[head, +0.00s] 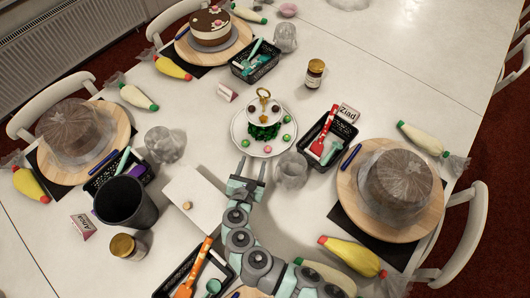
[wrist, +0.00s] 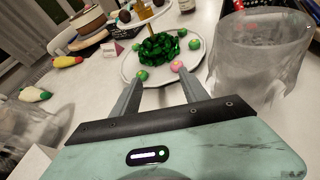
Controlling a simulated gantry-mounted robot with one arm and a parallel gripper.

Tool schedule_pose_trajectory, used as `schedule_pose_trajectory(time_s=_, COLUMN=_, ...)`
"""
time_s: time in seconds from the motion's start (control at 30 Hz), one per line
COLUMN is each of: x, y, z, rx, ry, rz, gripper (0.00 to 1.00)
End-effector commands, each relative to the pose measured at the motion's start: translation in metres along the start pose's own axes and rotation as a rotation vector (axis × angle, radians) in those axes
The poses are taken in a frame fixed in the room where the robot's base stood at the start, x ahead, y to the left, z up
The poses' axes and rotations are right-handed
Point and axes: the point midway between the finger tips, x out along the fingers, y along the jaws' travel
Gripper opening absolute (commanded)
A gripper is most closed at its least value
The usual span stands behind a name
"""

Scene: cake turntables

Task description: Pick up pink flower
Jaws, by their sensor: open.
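A small round pink piece, which looks like the pink flower (head: 267,149), lies on the front rim of the white two-tier stand's lower plate (head: 240,137). It also shows in the wrist view (wrist: 177,66), by my right fingertip. My gripper (head: 251,166) is open and empty in front of the plate; its two fingers point at the plate in the wrist view (wrist: 161,73). I cannot tell whether a finger touches the pink piece. Several green balls (wrist: 142,75) lie around the plate, and a dark green mass (wrist: 160,46) fills its middle.
A clear cup (head: 291,170) stands close to the right of my gripper and looms large in the wrist view (wrist: 258,55). A black basket with tools (head: 322,139) is behind it. A white board (head: 198,203) lies left of my arm. Wrapped cakes (head: 398,185) stand on turntables at the sides.

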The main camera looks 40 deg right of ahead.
Motion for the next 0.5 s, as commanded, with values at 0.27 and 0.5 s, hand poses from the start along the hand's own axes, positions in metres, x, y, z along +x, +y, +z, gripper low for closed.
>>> schedule_pose_trajectory(time_s=0.27, x=0.009, y=-0.029, z=-0.010, rx=-0.084, ry=0.024, rz=-0.094, gripper=0.52)
schedule_pose_trajectory(time_s=0.5, x=0.044, y=-0.033, z=-0.011, rx=-0.081, ry=0.025, rz=-0.094, gripper=0.52)
